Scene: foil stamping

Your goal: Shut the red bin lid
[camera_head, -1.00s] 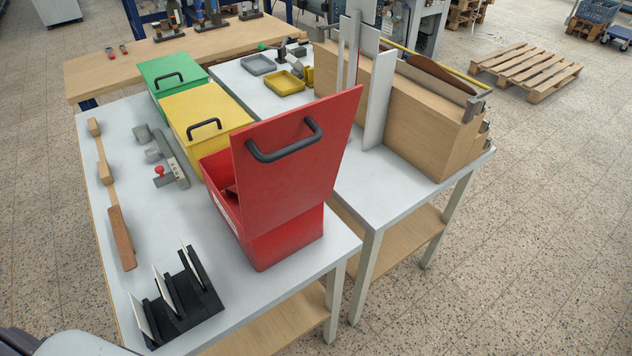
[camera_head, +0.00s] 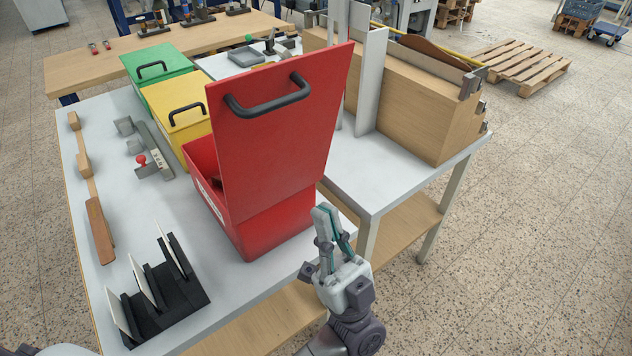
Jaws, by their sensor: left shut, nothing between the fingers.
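The red bin (camera_head: 268,228) stands near the front right edge of the white table. Its red lid (camera_head: 282,140) is open and stands up, with a black handle (camera_head: 268,101) on the face towards me. Part of the bin's inside shows at the left of the lid.
A yellow bin (camera_head: 176,100) and a green bin (camera_head: 152,62) stand shut behind the red one. A black rack (camera_head: 172,305) with upright plates is at the front left. A wooden cabinet (camera_head: 410,105) stands on the table at right.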

